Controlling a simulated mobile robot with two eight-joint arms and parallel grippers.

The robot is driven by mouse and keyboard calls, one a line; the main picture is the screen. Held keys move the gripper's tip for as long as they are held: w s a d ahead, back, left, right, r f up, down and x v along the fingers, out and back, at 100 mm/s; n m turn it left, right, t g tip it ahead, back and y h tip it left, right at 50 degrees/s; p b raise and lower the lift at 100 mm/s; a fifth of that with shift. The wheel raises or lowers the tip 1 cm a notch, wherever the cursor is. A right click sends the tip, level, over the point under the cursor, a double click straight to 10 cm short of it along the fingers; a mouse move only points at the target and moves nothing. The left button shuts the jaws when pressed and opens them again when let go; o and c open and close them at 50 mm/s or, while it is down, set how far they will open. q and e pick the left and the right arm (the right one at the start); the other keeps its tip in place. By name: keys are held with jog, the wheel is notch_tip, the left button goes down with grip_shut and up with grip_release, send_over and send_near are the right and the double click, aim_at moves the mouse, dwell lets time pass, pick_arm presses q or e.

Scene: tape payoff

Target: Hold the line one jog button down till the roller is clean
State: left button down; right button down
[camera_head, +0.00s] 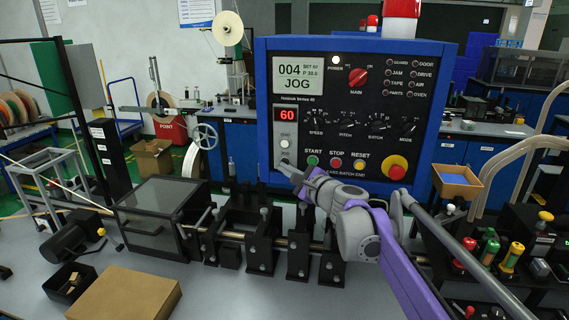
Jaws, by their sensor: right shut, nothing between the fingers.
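The blue-framed control panel (350,65) stands at the centre, with its screen (304,66) reading "004" and "JOG". A red "60" display (285,115) sits above a pale round button (284,143) at the panel's lower left. My right gripper (288,165) is shut and empty, its tips just below that button, in front of the panel's lower left edge. I cannot tell whether the tips touch the panel or cover another button. Black roller stands (263,247) with a shaft are on the bench below; the roller's surface is not clear. My left gripper is not in view.
Green start (312,160), red stop (336,163) and yellow reset (358,164) buttons lie right of my gripper, with a red emergency knob (397,172) further right. A windowed black box (158,215) and a cardboard box (124,295) occupy the bench's left.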

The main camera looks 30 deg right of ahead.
jog(key=shift+s+a, duration=0.35)
jog(key=shift+s, duration=0.05)
jog(key=s+a, duration=0.1)
jog(key=s, duration=0.1)
jog(key=s+a+p, duration=0.1)
jog(key=s+a, duration=0.1)
dwell(0.5)
